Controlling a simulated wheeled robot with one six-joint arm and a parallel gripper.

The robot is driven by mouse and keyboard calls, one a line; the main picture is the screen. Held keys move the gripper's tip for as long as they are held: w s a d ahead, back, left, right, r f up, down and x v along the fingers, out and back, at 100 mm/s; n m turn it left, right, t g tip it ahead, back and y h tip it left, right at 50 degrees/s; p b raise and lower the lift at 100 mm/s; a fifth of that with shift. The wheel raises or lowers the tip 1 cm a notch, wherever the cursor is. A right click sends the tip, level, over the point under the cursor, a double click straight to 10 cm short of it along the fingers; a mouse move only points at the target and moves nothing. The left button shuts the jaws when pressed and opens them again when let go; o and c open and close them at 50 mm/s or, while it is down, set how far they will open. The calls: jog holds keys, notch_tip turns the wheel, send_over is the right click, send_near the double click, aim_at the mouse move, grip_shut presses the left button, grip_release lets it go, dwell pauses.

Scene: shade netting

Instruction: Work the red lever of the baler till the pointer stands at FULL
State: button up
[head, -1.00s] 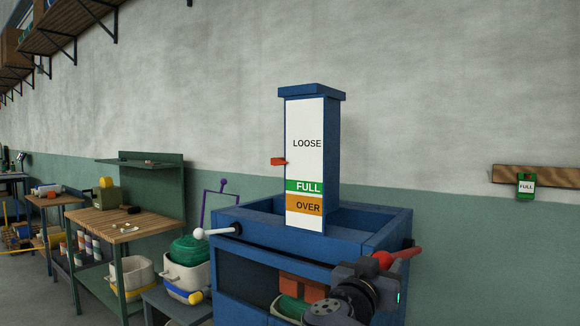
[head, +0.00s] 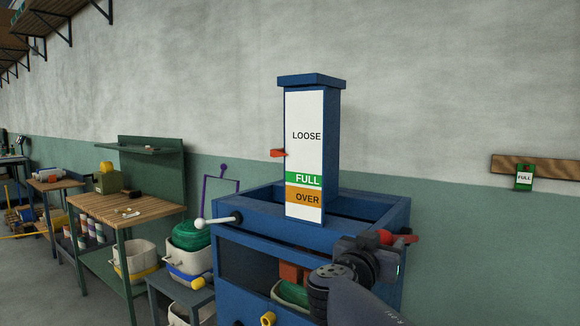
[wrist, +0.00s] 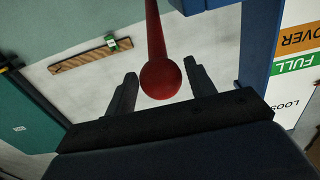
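The blue baler (head: 395,215) stands ahead of me. Its white scale board (head: 305,112) reads LOOSE at the top, a green FULL band (head: 306,179) below and an orange OVER band (head: 304,197) at the bottom. The red pointer (head: 278,153) stands on the LOOSE part, above FULL. The red lever (head: 401,238) sticks out at the baler's right side. My gripper (head: 375,245) is at its ball end. In the wrist view the red ball (wrist: 161,79) sits between the fingertips of my gripper (wrist: 161,72), which are apart with narrow gaps beside it.
A white-knobbed handle (head: 215,220) sticks out at the baler's left. A wooden rail (head: 548,169) with a green FULL tag (head: 524,178) is on the right wall. A wooden bench (head: 128,211) and tubs stand to the left.

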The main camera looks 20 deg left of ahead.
jog(key=shift+o, duration=1)
jog(key=shift+s+a, duration=0.1)
jog(key=shift+s, duration=0.05)
jog(key=b+v, duration=0.3)
jog(key=v, duration=0.1)
jog(key=shift+s+a, duration=0.1)
jog(key=shift+s, duration=0.25)
jog(key=o, duration=0.6)
